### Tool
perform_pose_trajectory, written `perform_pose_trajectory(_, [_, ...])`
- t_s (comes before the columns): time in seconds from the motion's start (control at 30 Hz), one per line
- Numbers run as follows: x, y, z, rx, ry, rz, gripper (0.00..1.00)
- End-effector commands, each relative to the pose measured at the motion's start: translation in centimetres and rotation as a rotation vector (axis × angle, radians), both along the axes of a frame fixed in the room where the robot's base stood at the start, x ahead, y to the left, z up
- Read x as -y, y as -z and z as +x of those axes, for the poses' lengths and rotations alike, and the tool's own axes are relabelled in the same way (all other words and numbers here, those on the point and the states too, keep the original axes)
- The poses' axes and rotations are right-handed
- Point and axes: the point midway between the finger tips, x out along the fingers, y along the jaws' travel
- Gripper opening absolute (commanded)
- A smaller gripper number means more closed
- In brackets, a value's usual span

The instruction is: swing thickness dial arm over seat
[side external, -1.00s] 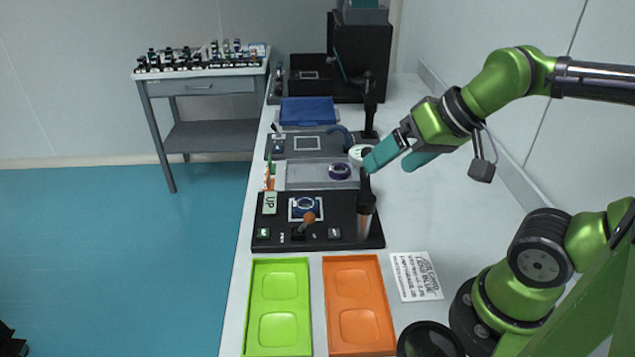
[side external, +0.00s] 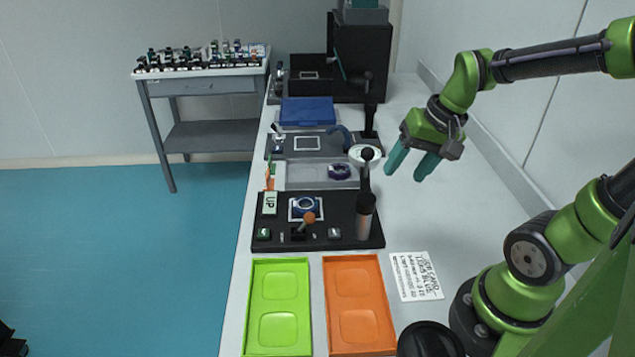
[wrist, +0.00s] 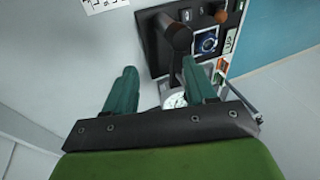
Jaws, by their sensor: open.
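The thickness dial arm (side external: 365,190) is a dark post with a round black top at the right of the black fixture base. Its white round dial (side external: 358,157) shows behind the post top, away from the seat; it also shows in the wrist view (wrist: 175,101), partly hidden by a finger. The seat (side external: 305,208) is a framed square on the base holding a dark blue ringed disc. My gripper (side external: 404,175) is open and empty, with teal fingers pointing down, to the right of the dial arm and apart from it. In the wrist view, the dial arm stands beyond the right finger.
A small orange-knobbed lever (side external: 309,217) and an UP sign (side external: 270,202) stand by the seat. A grey tray (side external: 310,183) with a purple disc lies behind. Green (side external: 250,310) and orange (side external: 387,300) trays lie in front. The bench right of the fixture is clear.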

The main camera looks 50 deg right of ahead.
Motion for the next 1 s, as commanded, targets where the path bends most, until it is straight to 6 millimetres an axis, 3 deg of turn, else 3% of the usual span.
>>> perform_pose_trajectory(0.03, [1.5, 1.4, -0.2, -0.084, 0.083, 0.063, 0.56])
perform_pose_trajectory(0.2, [4.4, 4.8, -1.2, -0.323, 0.33, 0.335, 0.56])
perform_pose_trajectory(0.5, [8.7, 7.7, -1.8, -0.603, 0.742, 1.024, 0.56])
perform_pose_trajectory(0.73, [13.4, 6.5, 0.3, -0.64, 0.916, 1.605, 0.56])
perform_pose_trajectory(0.9, [14.5, 3.7, 2.0, -0.616, 0.903, 1.76, 0.56])
perform_pose_trajectory(1.0, [14.4, 3.2, 2.4, -0.616, 0.898, 1.791, 0.56])
